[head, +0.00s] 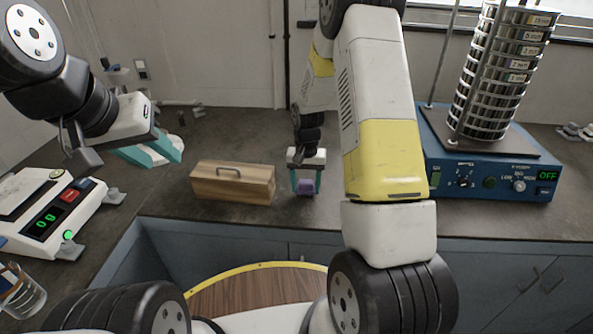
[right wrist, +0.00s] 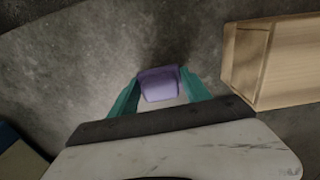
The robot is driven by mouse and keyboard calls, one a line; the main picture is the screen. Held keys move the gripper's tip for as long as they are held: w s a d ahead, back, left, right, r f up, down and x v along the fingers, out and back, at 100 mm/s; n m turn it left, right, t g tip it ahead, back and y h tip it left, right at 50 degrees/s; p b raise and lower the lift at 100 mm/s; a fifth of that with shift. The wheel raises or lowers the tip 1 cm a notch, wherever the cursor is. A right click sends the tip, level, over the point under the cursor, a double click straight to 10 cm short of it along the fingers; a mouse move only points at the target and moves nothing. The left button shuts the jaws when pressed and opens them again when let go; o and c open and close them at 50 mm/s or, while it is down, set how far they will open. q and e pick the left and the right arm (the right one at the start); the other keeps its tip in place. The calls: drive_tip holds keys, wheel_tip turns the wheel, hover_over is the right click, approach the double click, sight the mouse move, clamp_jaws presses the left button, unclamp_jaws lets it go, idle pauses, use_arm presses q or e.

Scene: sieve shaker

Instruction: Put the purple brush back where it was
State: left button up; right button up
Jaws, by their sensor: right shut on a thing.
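The purple brush (head: 305,187) is between the teal fingers of my right gripper (head: 306,184), just right of the wooden box on the counter. In the right wrist view the purple brush (right wrist: 158,84) shows as a purple block, with the fingers of my right gripper (right wrist: 160,95) pressed on both its sides. I cannot tell whether the brush touches the counter. My left gripper (head: 147,150) is at the left, above the counter near the scale, with its teal fingers apart and nothing seen between them.
A wooden box (head: 233,181) with a handle stands just left of my right gripper; it also shows in the right wrist view (right wrist: 275,62). A blue sieve shaker (head: 487,178) with a sieve stack (head: 505,70) stands right. A scale (head: 50,210) and glass beaker (head: 22,293) are left.

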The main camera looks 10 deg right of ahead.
drive_tip(key=shift+f, duration=0.25)
drive_tip(key=o, duration=1.2)
wheel_tip(320, 180, up, 12)
wheel_tip(320, 180, up, 10)
drive_tip(key=t, duration=0.2)
hover_over(306, 181)
drive_tip(key=s, duration=0.5)
drive_tip(key=s+a+r+n+t+y, duration=0.1)
drive_tip(key=s+r+n, duration=0.1)
drive_tip(key=s+r, duration=0.4)
drive_tip(key=shift+s+a+r+n+t+y, duration=0.25)
drive_tip(key=shift+s+r+t, duration=0.45)
drive_tip(key=shift+s, duration=1.5)
drive_tip(key=shift+s+a+r+n+t+y, duration=0.3)
drive_tip(key=shift+s+r, duration=0.55)
drive_tip(key=shift+s, duration=1.35)
drive_tip(key=shift+s+a+r+n+t+y, duration=0.1)
drive_tip(key=shift+s+r+n+t, duration=0.45)
drive_tip(key=shift+s, duration=1.65)
